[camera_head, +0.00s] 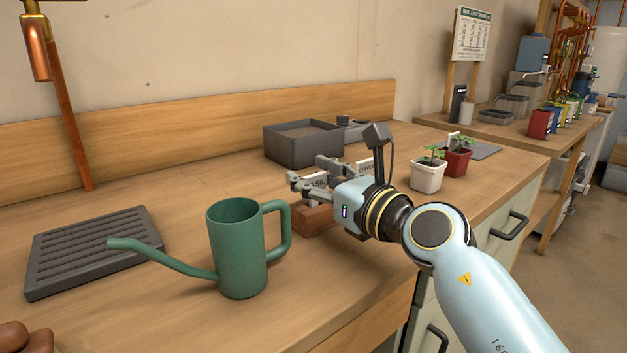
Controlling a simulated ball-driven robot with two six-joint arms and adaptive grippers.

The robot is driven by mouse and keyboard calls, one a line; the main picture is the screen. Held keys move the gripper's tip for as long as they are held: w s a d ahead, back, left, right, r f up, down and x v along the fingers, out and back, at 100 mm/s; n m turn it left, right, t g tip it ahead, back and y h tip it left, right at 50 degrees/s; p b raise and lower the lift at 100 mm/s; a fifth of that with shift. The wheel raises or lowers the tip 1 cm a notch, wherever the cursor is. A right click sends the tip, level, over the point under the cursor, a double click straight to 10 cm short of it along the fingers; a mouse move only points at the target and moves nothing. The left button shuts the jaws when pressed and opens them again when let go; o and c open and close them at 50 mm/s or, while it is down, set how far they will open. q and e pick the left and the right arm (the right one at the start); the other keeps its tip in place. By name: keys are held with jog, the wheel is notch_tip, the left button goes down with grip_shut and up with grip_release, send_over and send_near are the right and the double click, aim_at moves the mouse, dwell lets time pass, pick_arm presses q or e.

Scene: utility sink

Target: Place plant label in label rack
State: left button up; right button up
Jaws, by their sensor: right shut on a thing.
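My right gripper (308,171) is shut on a white plant label (317,181) with dark letters, of which "ASIL" can be read. Another white lettered piece (345,167) shows behind the far finger, mostly covered. My left gripper is not in view.
A green watering can (237,250) stands close left of the rack. A dark slatted tray (92,248) lies farther left. A grey bin (302,146) is behind, and white (427,177) and red (458,161) seedling pots stand to the right. The front middle bench is clear.

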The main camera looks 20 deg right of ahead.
jog(key=shift+f, duration=0.1)
jog(key=o, duration=0.8)
jog(key=shift+r, duration=0.2)
jog(key=v, duration=1.1)
jog(key=shift+s+p, duration=0.1)
jog(key=shift+p, duration=0.25)
jog(key=shift+s+d, duration=0.1)
jog(key=shift+s, duration=0.3)
